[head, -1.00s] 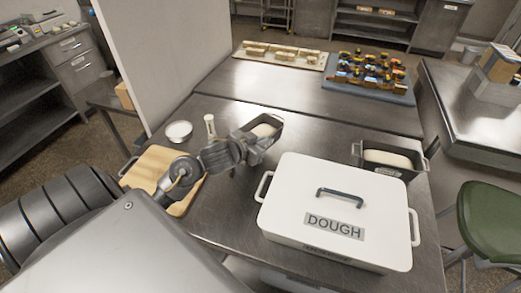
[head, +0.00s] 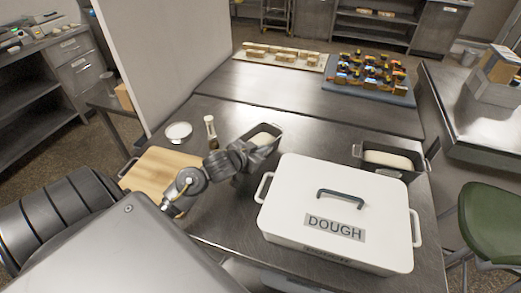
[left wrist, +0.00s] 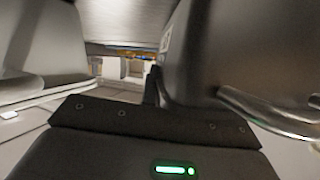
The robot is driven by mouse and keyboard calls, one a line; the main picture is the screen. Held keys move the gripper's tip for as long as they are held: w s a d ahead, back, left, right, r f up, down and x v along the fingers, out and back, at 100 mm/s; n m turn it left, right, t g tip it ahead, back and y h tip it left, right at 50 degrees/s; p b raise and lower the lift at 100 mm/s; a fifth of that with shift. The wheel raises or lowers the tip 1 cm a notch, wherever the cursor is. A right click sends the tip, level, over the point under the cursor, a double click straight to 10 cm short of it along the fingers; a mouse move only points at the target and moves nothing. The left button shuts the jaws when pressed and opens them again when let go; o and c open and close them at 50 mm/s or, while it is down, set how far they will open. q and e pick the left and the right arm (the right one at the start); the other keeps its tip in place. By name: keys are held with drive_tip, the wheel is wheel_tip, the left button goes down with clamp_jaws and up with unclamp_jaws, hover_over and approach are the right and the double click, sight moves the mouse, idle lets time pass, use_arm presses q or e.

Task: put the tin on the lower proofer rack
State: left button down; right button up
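A dark tin (head: 278,133) with pale dough in it is near the middle of the steel table, behind the white dough box. A second dark tin (head: 412,173) with dough is to the right, behind the box's right corner. My left gripper (head: 251,152) is at the near left side of the first tin, touching or almost touching it. Its fingertips are hidden there. In the left wrist view a dark wall (left wrist: 235,50) fills the upper right beside a dark finger; the grip itself is not clear. My right gripper is out of view. No proofer rack can be made out.
The white dough box (head: 290,200) fills the table's front right. A cutting board (head: 155,172), a white bowl (head: 179,132) and a small bottle (head: 211,130) are at the left. A tray of jars (head: 370,90) and a board of loaves (head: 285,58) are at the back. A green chair (head: 495,220) is at right.

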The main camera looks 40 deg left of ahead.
use_arm(q)
drive_tip(key=c, duration=2)
unclamp_jaws()
drive_tip(key=shift+f, duration=0.1)
drive_tip(key=o, duration=0.3)
